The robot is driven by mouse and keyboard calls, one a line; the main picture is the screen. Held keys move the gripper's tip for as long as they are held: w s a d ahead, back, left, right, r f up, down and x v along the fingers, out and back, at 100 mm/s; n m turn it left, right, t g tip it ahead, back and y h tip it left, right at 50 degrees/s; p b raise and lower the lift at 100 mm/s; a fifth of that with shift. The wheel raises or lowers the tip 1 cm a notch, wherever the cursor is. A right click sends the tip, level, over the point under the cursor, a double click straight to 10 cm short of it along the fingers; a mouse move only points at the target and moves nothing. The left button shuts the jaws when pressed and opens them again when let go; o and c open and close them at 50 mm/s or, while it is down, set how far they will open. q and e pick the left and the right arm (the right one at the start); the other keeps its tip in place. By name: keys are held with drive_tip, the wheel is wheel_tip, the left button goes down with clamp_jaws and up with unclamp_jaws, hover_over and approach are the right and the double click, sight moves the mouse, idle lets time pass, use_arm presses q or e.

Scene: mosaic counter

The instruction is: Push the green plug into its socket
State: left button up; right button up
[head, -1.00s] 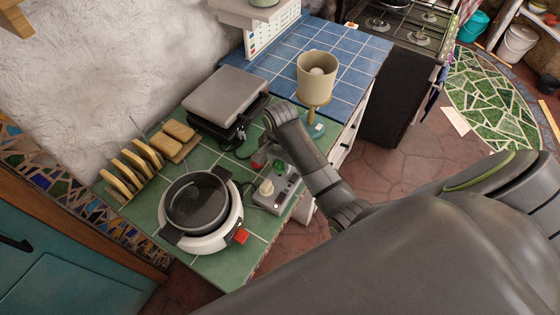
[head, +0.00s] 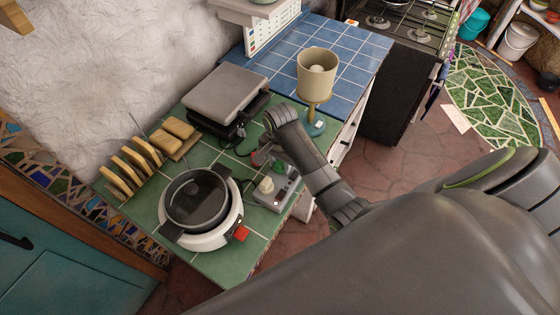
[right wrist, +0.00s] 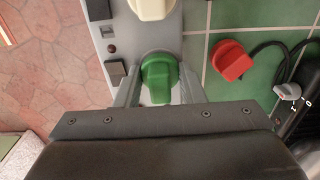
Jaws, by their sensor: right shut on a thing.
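The green plug (right wrist: 158,75) is between the two fingers of my right gripper (right wrist: 160,90), which is shut on it. The plug is over the grey power strip (right wrist: 170,38), at the end of its row; whether it touches or sits in a socket cannot be told, as the plug hides what is below it. In the head view the green plug (head: 279,168) shows small beside my right wrist, at the far end of the power strip (head: 270,200). A cream plug (head: 266,185) stands in the same strip; it also shows in the right wrist view (right wrist: 152,8). My left gripper is not in view.
A red plug (right wrist: 231,62) with a black cable lies on the green tiles beside the strip. A white cooker with a dark pot (head: 197,202) stands left of the strip. A grill (head: 225,95), a toast rack (head: 130,168) and a beige lamp (head: 316,75) stand around it.

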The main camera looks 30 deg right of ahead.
drive_tip(key=shift+f, duration=0.2)
drive_tip(key=o, duration=0.5)
drive_tip(key=shift+s, duration=0.1)
drive_tip(key=o, duration=0.5)
drive_tip(key=shift+a+f, duration=0.1)
drive_tip(key=shift+f, duration=0.05)
drive_tip(key=shift+s+f, duration=0.1)
